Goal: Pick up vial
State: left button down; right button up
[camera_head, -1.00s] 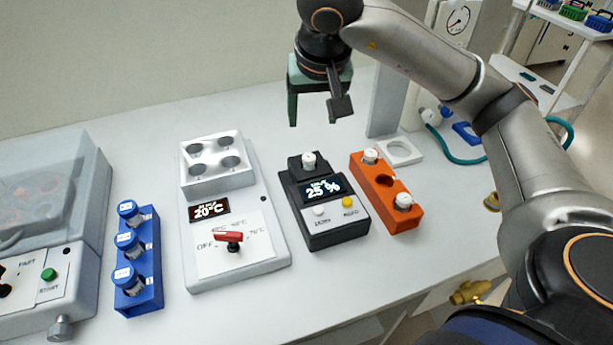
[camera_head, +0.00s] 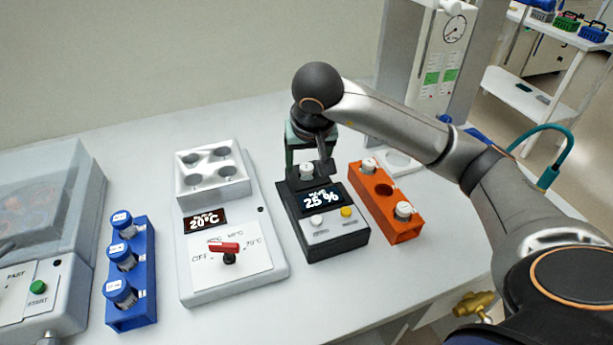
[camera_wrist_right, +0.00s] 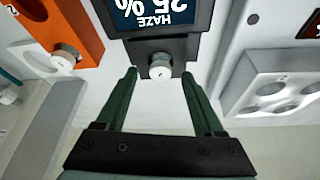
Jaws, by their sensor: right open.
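A white-capped vial (camera_head: 306,171) stands in the back of the black haze meter (camera_head: 335,238), whose screen reads 25 %. My right gripper (camera_head: 308,165) is open and low behind the meter, close to this vial. In the right wrist view, the vial's cap (camera_wrist_right: 160,68) appears between the two green fingertips (camera_wrist_right: 159,75), with a gap on each side. I cannot tell how far the fingers reach around it. More white-capped vials (camera_head: 369,166) (camera_head: 403,210) stand in the orange rack (camera_head: 399,231), with an empty hole between them. My left gripper is not in view.
Left of the meter is a white heater block (camera_head: 236,290) with empty wells and a red knob. A blue rack (camera_head: 142,307) holds blue-capped vials. A lidded machine (camera_head: 65,285) stands at far left. A white ring holder (camera_head: 407,163) sits behind the orange rack.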

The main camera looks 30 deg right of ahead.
jog(key=shift+w+f, duration=0.2)
jog(key=shift+f, duration=0.3)
jog(key=shift+d, duration=0.1)
grip_shut()
